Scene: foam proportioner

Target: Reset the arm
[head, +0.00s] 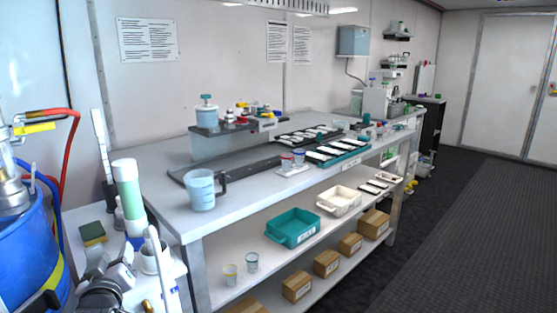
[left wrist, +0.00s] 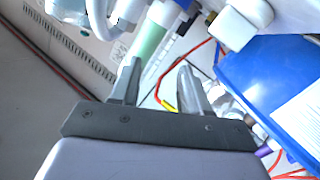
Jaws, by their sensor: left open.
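My left gripper (left wrist: 159,63) is open in the left wrist view, with its two dark fingers apart and nothing held between them. Beyond the fingers, the left wrist view shows a green and white cylinder (left wrist: 153,40), a red hose (left wrist: 193,58) and a blue drum (left wrist: 265,75), seen tilted. In the head view, grey and white jointed parts crowd the lower left; I cannot tell the fingertips there. My right gripper is not in view.
A blue drum (head: 35,260) and a small side table (head: 75,222) with a green and white cylinder (head: 128,190) stand at the left. The long workbench (head: 255,205) carries a jug (head: 201,190) and trays. The dark floor (head: 470,240) at right is clear.

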